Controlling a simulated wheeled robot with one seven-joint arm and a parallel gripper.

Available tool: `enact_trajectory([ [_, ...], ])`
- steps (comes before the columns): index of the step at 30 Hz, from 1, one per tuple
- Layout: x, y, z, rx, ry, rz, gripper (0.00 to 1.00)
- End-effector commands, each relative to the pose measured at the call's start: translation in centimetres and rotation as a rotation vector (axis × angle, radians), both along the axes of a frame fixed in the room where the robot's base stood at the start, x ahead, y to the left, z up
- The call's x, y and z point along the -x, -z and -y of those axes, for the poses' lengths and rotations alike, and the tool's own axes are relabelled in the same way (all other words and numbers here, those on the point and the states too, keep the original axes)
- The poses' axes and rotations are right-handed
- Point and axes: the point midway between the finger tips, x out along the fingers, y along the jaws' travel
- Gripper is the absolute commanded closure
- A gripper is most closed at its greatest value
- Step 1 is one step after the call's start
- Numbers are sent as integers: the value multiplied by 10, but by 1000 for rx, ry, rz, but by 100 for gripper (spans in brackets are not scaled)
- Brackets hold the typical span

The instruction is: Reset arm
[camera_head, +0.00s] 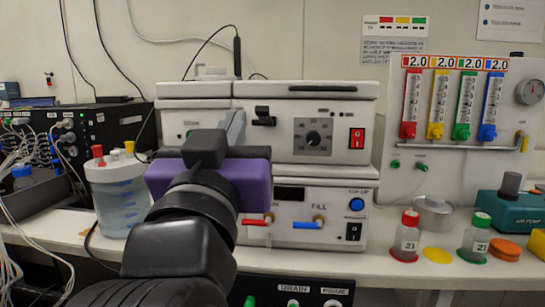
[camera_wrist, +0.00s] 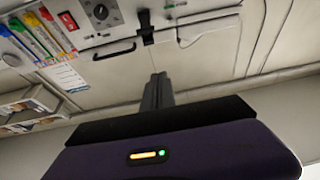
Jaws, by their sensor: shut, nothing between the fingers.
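My arm reaches forward over the front of the bench in the head view. My gripper (camera_head: 236,122), with its purple body, is raised in front of the white control unit and hides part of its left side. In the wrist view the two dark fingers of my gripper (camera_wrist: 158,88) are together and hold nothing. The wrist view is tilted and shows the wall and the unit's front beyond the fingers. I cannot tell the exact gap between the fingertips and the unit.
The white unit (camera_head: 345,175) has a dial, red switch and FILL valves. A water jar (camera_head: 119,200) stands left. Cables hang at left.

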Motion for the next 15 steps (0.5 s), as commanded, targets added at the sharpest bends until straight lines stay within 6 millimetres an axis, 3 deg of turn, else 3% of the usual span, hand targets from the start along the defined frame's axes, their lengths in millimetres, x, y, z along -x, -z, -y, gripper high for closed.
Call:
enact_trajectory([
  [2, 10, -18, -8, 4, -48, 72, 100],
  [5, 22, -13, -22, 32, -124, 142, 100],
  [11, 32, 30, -26, 92, -211, 198, 100],
  [15, 39, 79, -17, 131, -262, 202, 100],
])
